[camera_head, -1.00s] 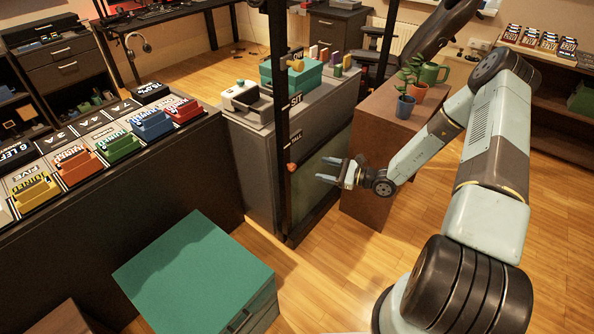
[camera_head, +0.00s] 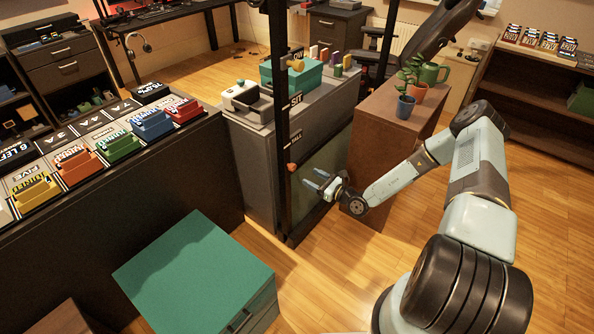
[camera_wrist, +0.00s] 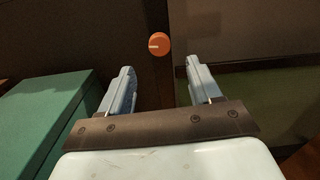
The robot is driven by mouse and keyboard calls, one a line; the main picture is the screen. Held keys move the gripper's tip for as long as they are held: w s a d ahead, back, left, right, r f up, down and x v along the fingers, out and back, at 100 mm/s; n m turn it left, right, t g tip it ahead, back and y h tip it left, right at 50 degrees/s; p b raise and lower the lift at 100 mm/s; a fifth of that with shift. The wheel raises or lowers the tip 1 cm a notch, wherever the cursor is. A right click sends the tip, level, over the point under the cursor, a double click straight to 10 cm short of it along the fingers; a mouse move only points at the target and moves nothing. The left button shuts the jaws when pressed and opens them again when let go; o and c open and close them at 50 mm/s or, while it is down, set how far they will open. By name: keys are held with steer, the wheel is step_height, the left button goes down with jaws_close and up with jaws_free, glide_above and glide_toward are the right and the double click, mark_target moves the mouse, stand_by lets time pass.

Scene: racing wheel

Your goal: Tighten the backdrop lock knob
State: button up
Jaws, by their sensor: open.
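A round orange-red knob (camera_head: 292,167) sits on a dark upright post (camera_head: 281,120), below the TALL label. In the wrist view the knob (camera_wrist: 159,43) shows face-on, with a pale mark line pointing left. My gripper (camera_head: 312,177) is open and empty, just right of the knob and slightly lower in the head view. In the wrist view the knob lies between the lines of my two fingers (camera_wrist: 160,70), beyond their tips and apart from them.
A green-topped box (camera_head: 195,265) stands on the floor at front left. A counter with coloured trays (camera_head: 120,145) is on the left. A grey cabinet (camera_head: 245,170) stands behind the post. Floor is open at front right.

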mark_target(294, 168)
steer(key=x, duration=0.8)
steer(key=shift+w+a, duration=0.15)
steer(key=shift+a, duration=0.05)
steer(key=c, duration=1)
steer(key=shift+c, duration=0.2)
